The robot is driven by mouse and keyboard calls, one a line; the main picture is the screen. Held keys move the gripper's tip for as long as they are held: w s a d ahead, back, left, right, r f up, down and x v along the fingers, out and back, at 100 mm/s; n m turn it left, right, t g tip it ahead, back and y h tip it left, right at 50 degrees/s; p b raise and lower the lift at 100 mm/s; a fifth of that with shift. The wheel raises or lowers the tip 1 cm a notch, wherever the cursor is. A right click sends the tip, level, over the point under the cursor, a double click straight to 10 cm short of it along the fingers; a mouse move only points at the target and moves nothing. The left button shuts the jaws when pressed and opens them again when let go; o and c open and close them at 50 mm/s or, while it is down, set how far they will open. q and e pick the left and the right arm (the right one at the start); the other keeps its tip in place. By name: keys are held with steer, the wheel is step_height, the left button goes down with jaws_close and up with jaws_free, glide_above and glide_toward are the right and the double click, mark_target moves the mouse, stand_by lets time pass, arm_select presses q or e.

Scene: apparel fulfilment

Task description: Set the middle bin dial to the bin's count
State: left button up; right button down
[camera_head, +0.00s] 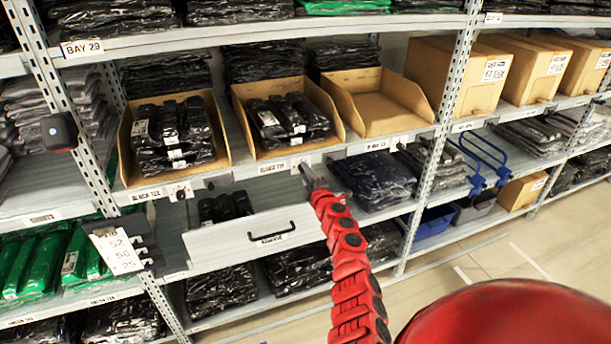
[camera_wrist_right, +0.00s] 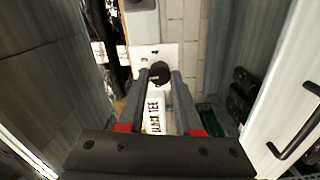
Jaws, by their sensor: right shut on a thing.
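The middle bin (camera_head: 337,122) is an open cardboard bin holding several black bagged garments (camera_head: 290,119). Its dial is on the shelf edge below, mostly hidden by my right gripper (camera_head: 307,174) in the head view. In the right wrist view, the dial's dark round knob (camera_wrist_right: 161,71) stands on a white plate (camera_wrist_right: 142,56), between the fingertips of my right gripper (camera_wrist_right: 160,82). The gripper is shut on the knob. A white label reading BLACK TEE (camera_wrist_right: 154,112) shows between the fingers. The dial's setting cannot be read. My left gripper is not in view.
A filled bin (camera_head: 124,150) stands left, an empty bin (camera_head: 381,112) right. Their dials (camera_head: 180,191) (camera_head: 398,144) are on the shelf edge. A card (camera_head: 118,250) with handwritten numbers hangs left. Floor at right is clear.

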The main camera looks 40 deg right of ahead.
steer(key=shift+f, duration=0.1)
stand_by(0.3)
steer(key=c, duration=0.6)
jaws_free()
steer(key=shift+s, duration=0.1)
steer(key=v, duration=1.7)
steer(key=shift+s, duration=0.1)
